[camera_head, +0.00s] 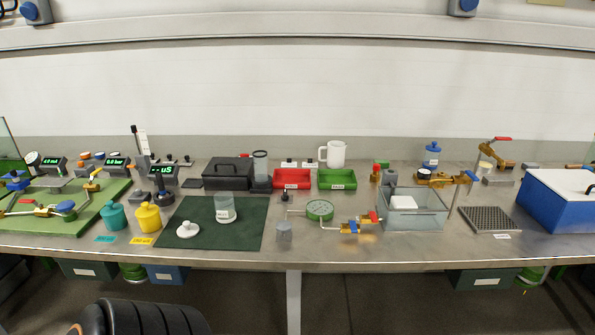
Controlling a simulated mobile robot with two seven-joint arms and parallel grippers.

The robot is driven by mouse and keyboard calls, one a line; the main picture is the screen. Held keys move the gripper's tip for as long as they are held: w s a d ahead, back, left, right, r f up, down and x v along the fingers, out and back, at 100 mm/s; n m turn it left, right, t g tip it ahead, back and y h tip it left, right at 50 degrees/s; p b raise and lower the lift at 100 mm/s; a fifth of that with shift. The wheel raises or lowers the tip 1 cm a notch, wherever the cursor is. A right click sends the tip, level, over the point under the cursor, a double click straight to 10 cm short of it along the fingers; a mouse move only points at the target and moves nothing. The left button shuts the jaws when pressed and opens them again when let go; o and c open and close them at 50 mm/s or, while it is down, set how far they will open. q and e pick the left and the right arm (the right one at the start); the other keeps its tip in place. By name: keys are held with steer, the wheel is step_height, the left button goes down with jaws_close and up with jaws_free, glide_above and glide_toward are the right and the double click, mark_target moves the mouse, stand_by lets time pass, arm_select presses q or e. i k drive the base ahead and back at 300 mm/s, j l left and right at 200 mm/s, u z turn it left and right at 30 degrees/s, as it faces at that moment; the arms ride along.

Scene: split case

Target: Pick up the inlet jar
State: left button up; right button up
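Several jars could be meant, and I cannot read their labels. A clear jar (225,208) with a white label stands upright on the dark green mat (250,236). A white knobbed lid (187,230) lies apart from it, to its left on the mat. Left of the mat, a teal container (114,217) and a yellow container (148,217) stand upright side by side. A teal card (105,239) and a yellow card (141,240) lie in front of them. Neither of my grippers is in view.
A black case (228,173), a red tray (292,179) and a green tray (337,179) stand behind the mat. A clear tub (413,216) and blue cooler (560,204) stand further right.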

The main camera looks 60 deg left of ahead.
mark_target(225, 207)
steer(key=u, duration=2.3)
steer(key=i+j+z, duration=0.1)
steer(key=j, duration=0.35)
steer(key=i+j, duration=0.2)
steer(key=j, duration=0.25)
steer(key=i+j+z, duration=0.15)
steer(key=j, duration=0.35)
steer(key=i+j+z, duration=0.1)
steer(key=j, duration=0.35)
steer(key=i+j, duration=0.1)
steer(key=j, duration=0.4)
steer(key=z, duration=0.05)
